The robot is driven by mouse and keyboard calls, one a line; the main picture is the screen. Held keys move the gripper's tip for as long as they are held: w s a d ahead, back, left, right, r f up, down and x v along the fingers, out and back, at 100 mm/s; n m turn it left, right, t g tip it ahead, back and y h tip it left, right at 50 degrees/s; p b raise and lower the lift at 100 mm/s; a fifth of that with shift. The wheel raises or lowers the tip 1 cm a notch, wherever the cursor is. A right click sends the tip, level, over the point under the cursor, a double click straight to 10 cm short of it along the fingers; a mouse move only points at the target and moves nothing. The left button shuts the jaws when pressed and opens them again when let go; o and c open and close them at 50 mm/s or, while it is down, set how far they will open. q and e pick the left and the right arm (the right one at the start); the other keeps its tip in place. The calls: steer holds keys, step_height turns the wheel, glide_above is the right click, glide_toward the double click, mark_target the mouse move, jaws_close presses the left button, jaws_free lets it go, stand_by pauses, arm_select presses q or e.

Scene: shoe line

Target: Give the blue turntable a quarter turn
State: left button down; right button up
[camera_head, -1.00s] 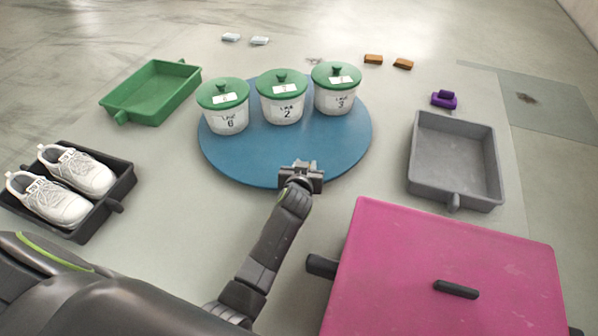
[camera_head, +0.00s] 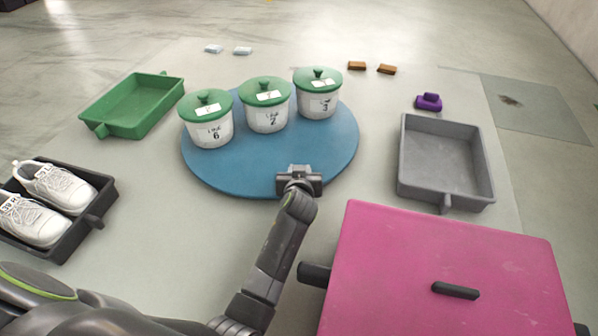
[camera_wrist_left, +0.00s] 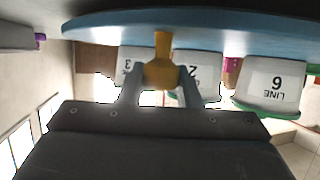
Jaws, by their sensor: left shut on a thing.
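The blue turntable (camera_head: 230,172) lies flat in the middle of the head view. Several things are not on it, only three white pots with green lids along its far side: LINE 6 (camera_head: 211,132), LINE 2 (camera_head: 267,118) and LINE 3 (camera_head: 318,104). My left gripper (camera_head: 299,178) is at the turntable's near rim. In the left wrist view, its fingers (camera_wrist_left: 160,78) are shut on a yellow knob (camera_wrist_left: 162,66) that hangs from the turntable's edge. The head view hides this knob behind the gripper. My right gripper is not in view.
A pink box (camera_head: 445,240) with black handles stands close to the right of my left arm. A grey tray (camera_head: 442,160) is at right, a green tray (camera_head: 135,105) at left. A dark tray (camera_head: 85,222) holds white shoes (camera_head: 55,187). A purple item (camera_head: 429,102) lies behind the grey tray.

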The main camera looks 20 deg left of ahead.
arm_select(q)
steer(key=c, duration=1.1)
jaws_free()
steer(key=shift+o, duration=0.2)
step_height(320, 180, up, 10)
steer(key=shift+f+p, duration=0.1)
steer(key=shift+p, duration=0.9)
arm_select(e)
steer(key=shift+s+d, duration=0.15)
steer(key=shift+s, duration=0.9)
